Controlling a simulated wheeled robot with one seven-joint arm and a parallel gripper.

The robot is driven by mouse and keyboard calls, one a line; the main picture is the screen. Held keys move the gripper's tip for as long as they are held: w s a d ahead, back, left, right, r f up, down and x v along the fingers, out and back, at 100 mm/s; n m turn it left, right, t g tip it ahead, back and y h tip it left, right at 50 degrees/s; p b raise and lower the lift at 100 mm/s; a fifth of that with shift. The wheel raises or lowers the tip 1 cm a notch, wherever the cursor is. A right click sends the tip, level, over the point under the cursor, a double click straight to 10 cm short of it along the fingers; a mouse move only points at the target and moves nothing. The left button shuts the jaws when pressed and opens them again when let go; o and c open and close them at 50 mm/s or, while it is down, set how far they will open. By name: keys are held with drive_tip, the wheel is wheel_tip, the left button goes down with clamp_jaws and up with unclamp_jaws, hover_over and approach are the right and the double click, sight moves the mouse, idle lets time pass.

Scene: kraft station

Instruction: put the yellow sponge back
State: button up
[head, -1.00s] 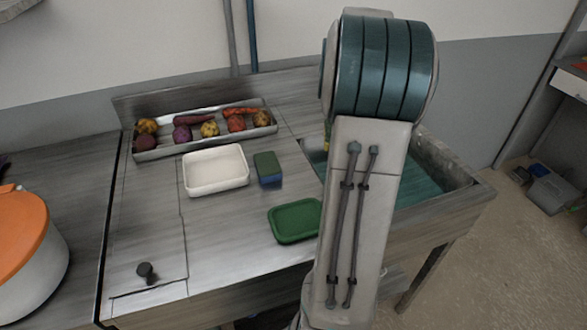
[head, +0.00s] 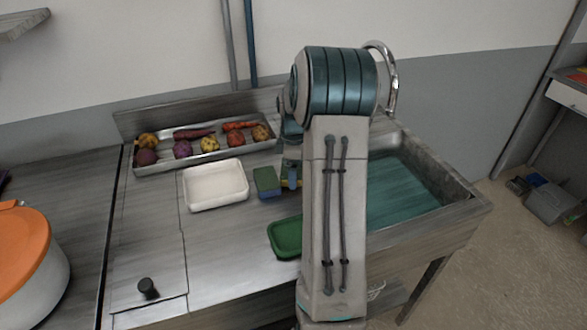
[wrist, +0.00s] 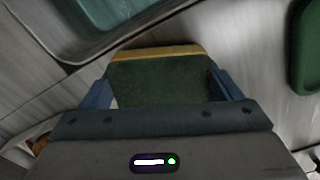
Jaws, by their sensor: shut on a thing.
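In the wrist view the yellow sponge (wrist: 160,78) has a green scouring top and a yellow edge. My gripper (wrist: 160,88) is shut on it, with one blue finger on each side. In the head view my gripper (head: 291,174) is over the counter, just right of a blue sponge with a green top (head: 267,182). The held sponge is mostly hidden there by my arm. I cannot tell whether it touches the counter.
A white tray (head: 190,204) stands left of the blue sponge. A green tray (head: 286,238) lies nearer, partly behind my arm. A metal tray of vegetables (head: 165,167) is at the back. The sink (head: 410,195) is on the right. The front left counter is mostly clear.

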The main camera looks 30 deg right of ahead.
drive_tip(key=shift+f, duration=0.25)
drive_tip(key=shift+f, duration=0.2)
drive_tip(key=o, duration=0.8)
drive_tip(key=shift+r, duration=0.2)
